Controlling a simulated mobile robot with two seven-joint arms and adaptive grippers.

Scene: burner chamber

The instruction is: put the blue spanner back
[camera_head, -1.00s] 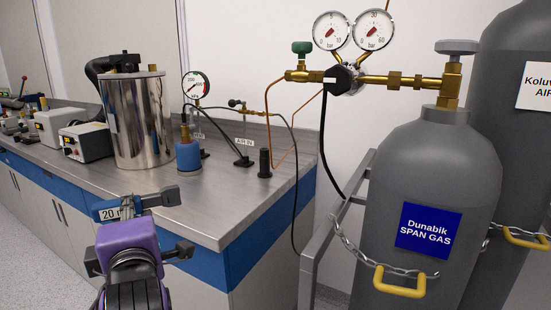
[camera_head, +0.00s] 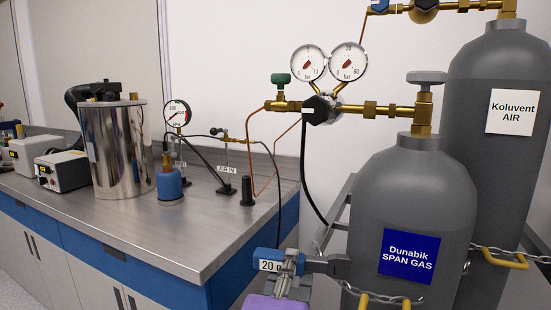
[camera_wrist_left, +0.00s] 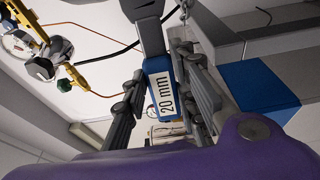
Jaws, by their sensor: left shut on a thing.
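The blue spanner (camera_head: 266,256) has a blue handle with a white "20 mm" label and a dark grey head. My left gripper (camera_head: 287,272) is shut on its handle, low in the head view, in front of the bench corner and left of the span gas cylinder. The spanner's head points right, toward that cylinder; I cannot tell whether it touches anything. In the left wrist view the blue handle (camera_wrist_left: 162,92) sits between the two fingers of the gripper (camera_wrist_left: 160,100). The spanner's head is at the top edge there. My right gripper is not in view.
The grey "Dunabik SPAN GAS" cylinder (camera_head: 408,200) stands chained at the right, with a gauge regulator (camera_head: 322,108) on it. The "Koluvent AIR" cylinder (camera_head: 508,140) is behind. The steel bench (camera_head: 215,232) holds a metal vessel (camera_head: 115,155) and a small blue canister (camera_head: 169,185).

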